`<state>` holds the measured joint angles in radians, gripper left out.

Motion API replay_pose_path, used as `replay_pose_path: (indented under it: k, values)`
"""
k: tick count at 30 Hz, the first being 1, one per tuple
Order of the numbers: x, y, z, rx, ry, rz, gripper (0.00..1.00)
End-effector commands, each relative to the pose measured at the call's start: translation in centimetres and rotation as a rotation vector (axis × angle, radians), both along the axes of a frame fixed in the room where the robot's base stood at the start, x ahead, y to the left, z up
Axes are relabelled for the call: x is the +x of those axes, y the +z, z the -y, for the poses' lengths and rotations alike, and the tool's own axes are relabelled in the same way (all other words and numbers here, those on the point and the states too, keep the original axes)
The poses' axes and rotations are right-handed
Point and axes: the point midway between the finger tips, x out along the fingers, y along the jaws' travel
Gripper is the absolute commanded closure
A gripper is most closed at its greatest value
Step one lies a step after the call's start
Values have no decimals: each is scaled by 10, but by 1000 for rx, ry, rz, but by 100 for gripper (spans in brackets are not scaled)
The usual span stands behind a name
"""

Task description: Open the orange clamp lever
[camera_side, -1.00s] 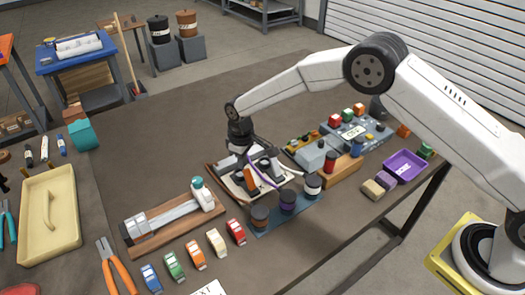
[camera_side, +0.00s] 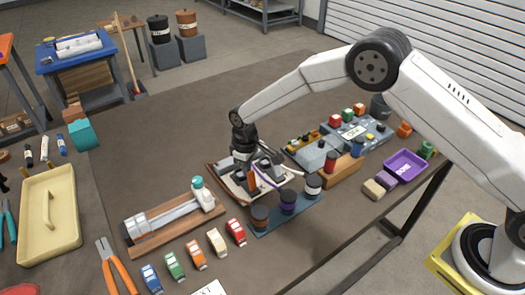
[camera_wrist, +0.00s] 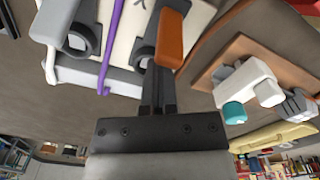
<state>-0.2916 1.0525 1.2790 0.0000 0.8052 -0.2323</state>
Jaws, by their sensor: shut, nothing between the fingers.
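The orange clamp lever (camera_wrist: 172,38) shows at the upper middle of the wrist view, on a dark grey clamp arm. In the side view the orange lever (camera_side: 252,181) stands on the pale clamp board (camera_side: 232,185). My gripper (camera_wrist: 158,88) is shut and empty, its fingers close beside the lower end of the orange lever. Whether they touch it I cannot tell. In the side view my gripper (camera_side: 243,165) points down over the board and hides part of the clamp.
A purple cable (camera_wrist: 109,50) and a grey clamp (camera_wrist: 75,28) lie left of the lever in the wrist view. Dark-capped jars (camera_side: 287,202) stand just in front of the board. A wooden board with a white cylinder (camera_side: 165,215) lies to the left.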

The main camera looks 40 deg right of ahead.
Motion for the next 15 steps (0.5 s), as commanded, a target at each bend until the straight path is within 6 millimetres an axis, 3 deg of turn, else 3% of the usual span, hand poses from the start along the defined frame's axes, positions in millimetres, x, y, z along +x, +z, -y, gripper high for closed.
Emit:
replay_pose_path:
  k: [15]
  values:
    - [-18, -6, 1, -5, 0, -17, 100]
